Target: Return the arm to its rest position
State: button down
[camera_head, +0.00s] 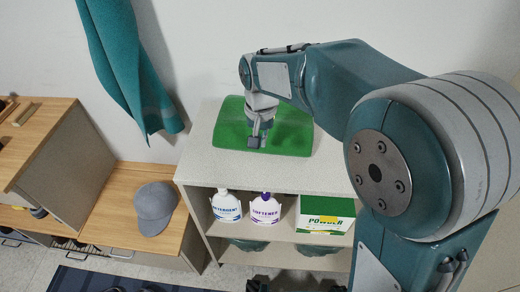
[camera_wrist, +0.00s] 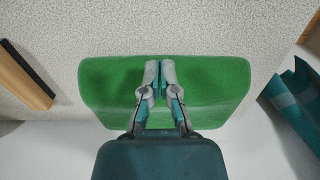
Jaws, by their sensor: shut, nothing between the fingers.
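My gripper (camera_head: 255,138) points down over a green, rounded pad-like object (camera_head: 288,132) on the pale top of the shelf unit (camera_head: 335,162). In the wrist view my gripper (camera_wrist: 159,72) has its two grey fingertips together, with nothing between them, in front of the green object (camera_wrist: 215,85). I cannot tell whether the fingertips touch it. My arm reaches out from the right side of the head view, bent down at the wrist.
Below the top, the shelf holds a detergent bottle (camera_head: 227,206), a softener bottle (camera_head: 265,209) and a green-white powder box (camera_head: 325,214). A grey cap (camera_head: 155,207) lies on the wooden bench (camera_head: 111,193) at left. A teal cloth (camera_head: 125,70) hangs on the wall.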

jog(key=shift+r, duration=1.2)
